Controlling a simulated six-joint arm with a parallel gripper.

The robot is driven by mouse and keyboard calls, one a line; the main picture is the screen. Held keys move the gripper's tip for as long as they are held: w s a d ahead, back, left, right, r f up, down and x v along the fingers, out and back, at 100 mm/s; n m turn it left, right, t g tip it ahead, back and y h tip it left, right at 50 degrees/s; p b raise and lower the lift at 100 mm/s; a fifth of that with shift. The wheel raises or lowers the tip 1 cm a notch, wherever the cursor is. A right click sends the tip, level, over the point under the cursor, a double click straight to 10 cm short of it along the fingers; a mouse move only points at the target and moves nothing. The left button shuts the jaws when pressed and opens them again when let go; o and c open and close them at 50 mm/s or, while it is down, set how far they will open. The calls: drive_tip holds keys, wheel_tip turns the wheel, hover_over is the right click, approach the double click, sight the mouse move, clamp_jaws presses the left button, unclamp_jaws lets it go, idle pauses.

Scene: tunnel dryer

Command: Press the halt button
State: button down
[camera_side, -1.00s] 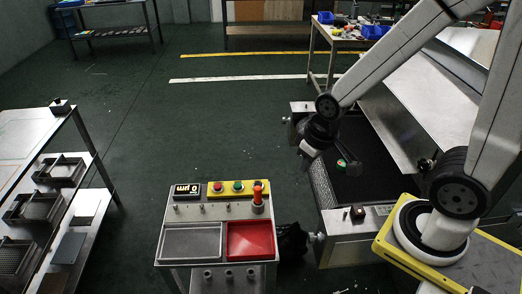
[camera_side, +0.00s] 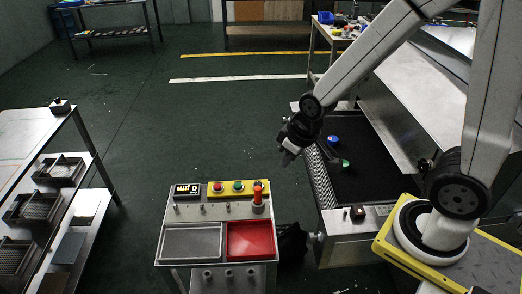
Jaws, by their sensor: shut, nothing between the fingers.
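The control stand (camera_side: 217,214) has a yellow button strip (camera_side: 228,188) along its back edge. On the strip are a red button (camera_side: 218,187) at the left and a green button (camera_side: 238,187) beside it. No label marking the halt button is readable. My gripper (camera_side: 288,158) is shut and empty. It hangs above and to the right of the strip in the picture, apart from the buttons, near the left edge of the conveyor.
An orange-red upright knob or lamp (camera_side: 258,193) stands at the strip's right end. A grey tray (camera_side: 191,241) and a red tray (camera_side: 250,240) lie in front. A shelf rack (camera_side: 28,124) stands left.

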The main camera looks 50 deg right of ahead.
drive_tip(key=w+a+f+n+t, duration=0.2)
drive_tip(key=w+a+n, duration=0.1)
drive_tip(key=w, duration=0.7)
drive_tip(key=n+t, duration=0.4)
hover_over(220, 187)
drive_tip(key=shift+h, duration=0.3)
drive_tip(key=shift+w+f, duration=0.1)
drive_tip(key=shift+f, duration=2.5)
drive_tip(key=shift+f, duration=0.1)
drive_tip(key=shift+f, duration=4.3)
drive_tip(key=shift+f, duration=0.85)
drive_tip(key=shift+r, duration=0.85)
